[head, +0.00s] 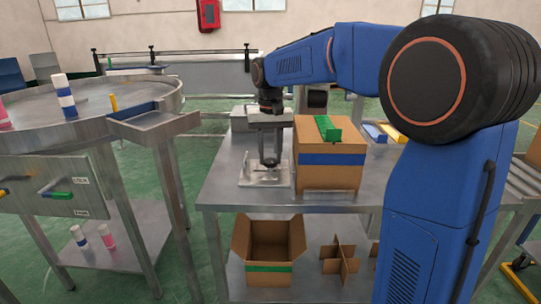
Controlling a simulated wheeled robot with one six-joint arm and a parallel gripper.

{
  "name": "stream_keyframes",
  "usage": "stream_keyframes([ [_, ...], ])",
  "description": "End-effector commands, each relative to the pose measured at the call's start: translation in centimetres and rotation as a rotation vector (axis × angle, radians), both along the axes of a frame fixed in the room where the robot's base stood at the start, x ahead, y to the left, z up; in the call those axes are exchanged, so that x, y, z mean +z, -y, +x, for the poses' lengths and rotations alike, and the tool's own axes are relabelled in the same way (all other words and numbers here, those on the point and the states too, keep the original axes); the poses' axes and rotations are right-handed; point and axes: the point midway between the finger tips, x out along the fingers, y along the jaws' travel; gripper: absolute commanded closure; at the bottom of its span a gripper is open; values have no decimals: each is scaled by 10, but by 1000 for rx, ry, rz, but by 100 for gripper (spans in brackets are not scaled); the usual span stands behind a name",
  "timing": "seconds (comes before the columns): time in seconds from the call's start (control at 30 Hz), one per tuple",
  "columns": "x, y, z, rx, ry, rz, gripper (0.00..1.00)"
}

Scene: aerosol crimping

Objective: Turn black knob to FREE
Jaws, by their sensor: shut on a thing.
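My gripper (270,154) points straight down over a small grey metal fixture (251,181) on the steel table, left of a closed cardboard box. Its fingers are shut on a small dark piece low over the fixture, which looks like the black knob (270,163). The fingers hide most of the knob. I cannot read a FREE mark or tell which way the knob points.
An open box (270,252) sits on the lower shelf. A round steel table (40,110) with bottles is at left. Yellow and blue bars lie behind the box.

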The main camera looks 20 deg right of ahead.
Motion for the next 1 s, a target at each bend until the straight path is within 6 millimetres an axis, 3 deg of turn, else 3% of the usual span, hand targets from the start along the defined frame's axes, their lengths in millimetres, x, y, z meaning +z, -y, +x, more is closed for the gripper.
stream_keyframes([
  [0.6, 1, -2, 0, 584, 2, 0, 89],
  [1.0, 1, -3, 0, 882, 3, 0, 89],
])
